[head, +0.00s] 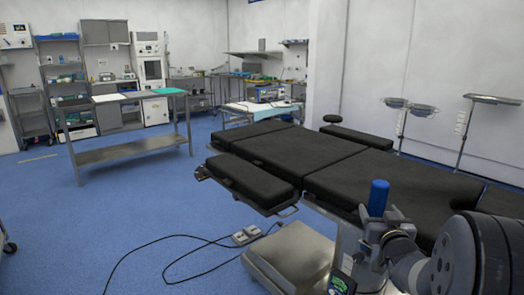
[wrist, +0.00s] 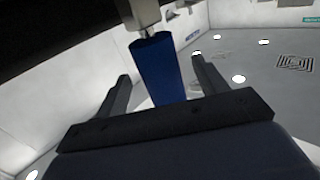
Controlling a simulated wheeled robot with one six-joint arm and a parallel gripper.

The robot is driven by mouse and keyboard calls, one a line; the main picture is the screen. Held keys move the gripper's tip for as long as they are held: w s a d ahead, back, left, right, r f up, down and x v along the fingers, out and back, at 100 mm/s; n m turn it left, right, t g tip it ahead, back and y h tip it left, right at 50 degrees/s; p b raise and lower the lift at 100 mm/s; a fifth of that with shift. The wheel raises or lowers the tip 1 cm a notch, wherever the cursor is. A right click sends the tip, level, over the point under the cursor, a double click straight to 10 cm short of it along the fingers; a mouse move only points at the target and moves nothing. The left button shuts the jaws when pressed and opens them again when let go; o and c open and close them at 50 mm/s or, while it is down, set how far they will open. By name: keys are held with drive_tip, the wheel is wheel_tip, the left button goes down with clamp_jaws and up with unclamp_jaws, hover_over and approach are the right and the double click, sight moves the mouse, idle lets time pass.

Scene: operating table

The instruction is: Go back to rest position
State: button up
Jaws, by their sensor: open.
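In the wrist view, my gripper (wrist: 161,67) has its two dark fingers spread apart. A blue, tapered piece (wrist: 157,55) with a metal rod at its upper end shows in the gap between them. I cannot tell its distance, and neither finger visibly touches it. In the head view, my grey arm fills the lower right corner, in front of the operating table (head: 280,150) with its black pads. A blue cylinder (head: 378,197) stands upright at the arm there.
The table's base (head: 290,262) stands on the blue floor, with a cable and pedal (head: 245,235) beside it. A steel trolley (head: 130,150) stands at back left. Stands with trays (head: 412,105) are behind the table. The wrist view shows ceiling lights (wrist: 238,78). Left floor is mostly clear.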

drive_tip(key=w, duration=0.2)
drive_tip(key=shift+w+d, duration=0.15)
drive_tip(key=shift+w, duration=0.2)
drive_tip(key=shift+w+r+p, duration=0.1)
drive_tip(key=shift+r+p, duration=0.25)
drive_tip(key=shift+r, duration=0.15)
